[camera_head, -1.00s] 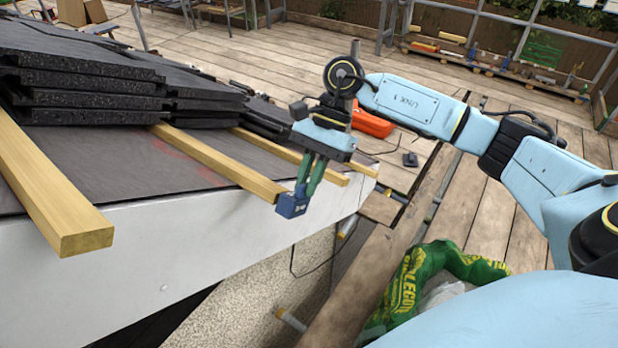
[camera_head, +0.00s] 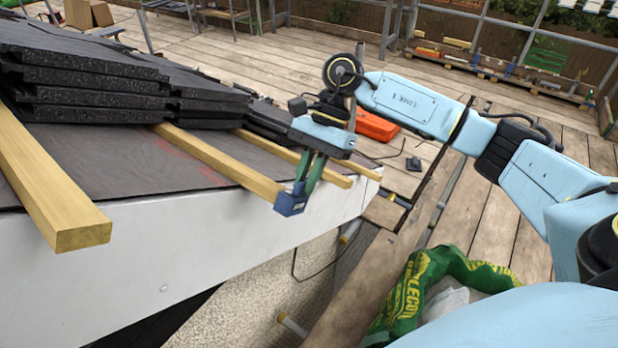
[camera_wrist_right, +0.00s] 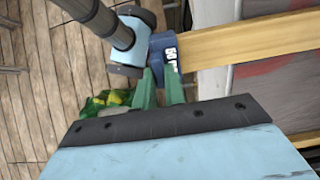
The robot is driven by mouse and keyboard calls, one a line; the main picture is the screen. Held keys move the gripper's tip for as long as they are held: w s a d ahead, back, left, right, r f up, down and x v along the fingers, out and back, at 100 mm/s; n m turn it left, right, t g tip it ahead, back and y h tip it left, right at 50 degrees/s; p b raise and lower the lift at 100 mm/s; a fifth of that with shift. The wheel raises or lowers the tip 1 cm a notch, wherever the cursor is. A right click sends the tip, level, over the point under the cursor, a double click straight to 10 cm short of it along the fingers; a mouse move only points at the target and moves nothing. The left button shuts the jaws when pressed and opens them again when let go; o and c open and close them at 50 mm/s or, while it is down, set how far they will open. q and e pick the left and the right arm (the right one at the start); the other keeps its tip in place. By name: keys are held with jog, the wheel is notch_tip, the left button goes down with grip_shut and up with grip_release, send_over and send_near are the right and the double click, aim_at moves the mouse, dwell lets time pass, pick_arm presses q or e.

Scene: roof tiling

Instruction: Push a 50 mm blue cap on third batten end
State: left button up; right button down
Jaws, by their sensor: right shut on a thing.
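The blue cap (camera_head: 290,202) is between the two green fingertips of my right gripper (camera_head: 303,187), which is shut on it. The cap is at the front end of the middle wooden batten (camera_head: 222,165) and appears to meet it. In the right wrist view the cap (camera_wrist_right: 170,57), with white marking on its face, lines up with the batten (camera_wrist_right: 250,42). My right gripper (camera_wrist_right: 160,82) reaches it from below in that picture. How far the cap sits over the end is hidden. My left gripper is not in view.
A nearer batten (camera_head: 60,200) and a farther one (camera_head: 330,172) show bare ends. Dark tiles (camera_head: 90,85) are stacked on the roof. The white fascia (camera_head: 170,250) runs beneath the battens. A green bag (camera_head: 410,295) lies on the decking below.

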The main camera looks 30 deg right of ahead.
jog(key=shift+w+a+f+b, duration=0.1)
jog(key=shift+w+a+b, duration=0.2)
jog(key=shift+w+b, duration=0.25)
dwell(0.4)
jog(key=shift+w, duration=0.25)
jog(key=shift+w+a+b, duration=0.15)
jog(key=shift+b, duration=0.15)
jog(key=shift+w, duration=0.2)
jog(key=shift+w+a, duration=0.1)
dwell(0.9)
jog(key=c, duration=1.4)
grip_release()
jog(key=shift+r, duration=0.2)
